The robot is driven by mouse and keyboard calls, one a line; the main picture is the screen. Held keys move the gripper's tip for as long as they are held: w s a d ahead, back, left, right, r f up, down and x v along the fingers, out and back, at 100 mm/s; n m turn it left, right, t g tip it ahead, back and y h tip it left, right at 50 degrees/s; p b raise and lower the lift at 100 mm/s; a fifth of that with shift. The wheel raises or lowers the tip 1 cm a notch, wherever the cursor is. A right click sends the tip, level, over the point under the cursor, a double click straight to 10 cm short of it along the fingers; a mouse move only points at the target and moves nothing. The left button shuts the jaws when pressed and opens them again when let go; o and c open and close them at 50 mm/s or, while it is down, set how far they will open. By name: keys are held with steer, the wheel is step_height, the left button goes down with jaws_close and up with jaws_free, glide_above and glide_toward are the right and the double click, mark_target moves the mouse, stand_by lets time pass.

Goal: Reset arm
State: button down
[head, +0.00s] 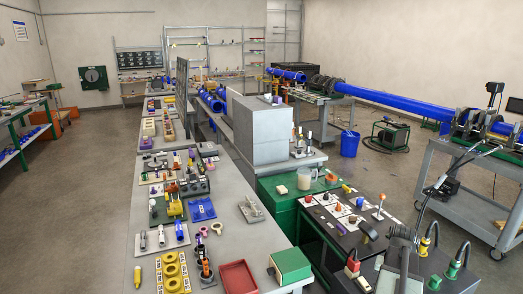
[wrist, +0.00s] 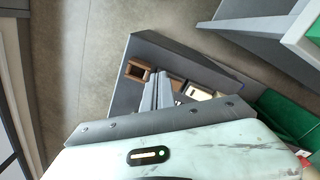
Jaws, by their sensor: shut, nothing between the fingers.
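My gripper (wrist: 160,88) shows in the wrist view, its two grey fingers close together with nothing held between them. Behind the fingers, apart from them as far as I can tell, is a dark grey tray or open box (wrist: 122,92). A brown block with a hollow (wrist: 138,70) and a pale beige block (wrist: 198,91) show beside the fingers.
The long grey workbench (head: 120,240) carries many small parts, a red tray (head: 238,277) and a green box (head: 290,264). A dark control panel (head: 335,228) stands at right. The blue pipe (head: 400,101) spans the back. Bare floor (head: 85,165) lies left of the bench.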

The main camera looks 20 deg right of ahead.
steer(key=w+a+n, duration=0.3)
steer(key=w+a, duration=0.4)
steer(key=a, duration=0.3)
steer(key=w+a+n, duration=0.2)
steer(key=w+a, duration=0.6)
steer(key=a, duration=0.2)
steer(key=w+a+n, duration=0.1)
steer(key=a+n, duration=0.5)
steer(key=a, duration=2)
steer(key=shift+w+a, duration=0.3)
steer(key=shift+a, duration=0.1)
